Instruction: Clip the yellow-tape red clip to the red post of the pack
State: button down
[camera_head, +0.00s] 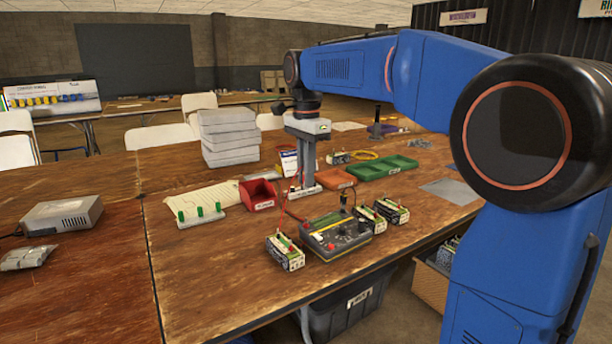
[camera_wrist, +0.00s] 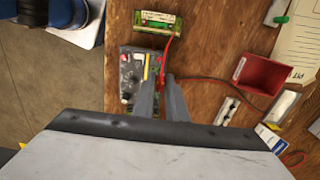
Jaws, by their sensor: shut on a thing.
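My gripper (camera_head: 303,188) points down above the table, behind the charger in the head view. In the wrist view its fingers (camera_wrist: 160,80) are closed together on a red clip (camera_wrist: 164,66), which sticks out past the fingertips. Yellow tape on it is too small to make out. A red lead (camera_head: 285,205) hangs from the gripper area toward the charger. The grey and yellow charger (camera_head: 335,240) lies at the table's front; the wrist view shows it too (camera_wrist: 130,72). A pack (camera_head: 285,254) stands left of the charger; two more packs (camera_head: 370,219) (camera_head: 391,210) stand right of it.
A red bin (camera_head: 257,195), a holder with green pegs (camera_head: 201,217) and a paper sheet (camera_head: 205,198) lie left of my gripper. Orange (camera_head: 336,178) and green (camera_head: 383,167) trays lie to the right. Grey stacked blocks (camera_head: 229,137) stand behind.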

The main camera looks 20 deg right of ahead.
jog(key=d+f+m, duration=0.1)
jog(key=d+m, duration=0.8)
jog(key=d, duration=0.2)
jog(key=d+f+m, duration=0.2)
jog(key=d+m, duration=0.6)
jog(key=d, duration=0.3)
jog(key=shift+w+f+m, duration=0.3)
jog(key=shift+w+m, duration=0.1)
jog(key=shift+f, duration=0.2)
jog(key=shift+f, duration=3.3)
jog(key=shift+f, duration=0.2)
jog(key=c, duration=1.7)
grip_release()
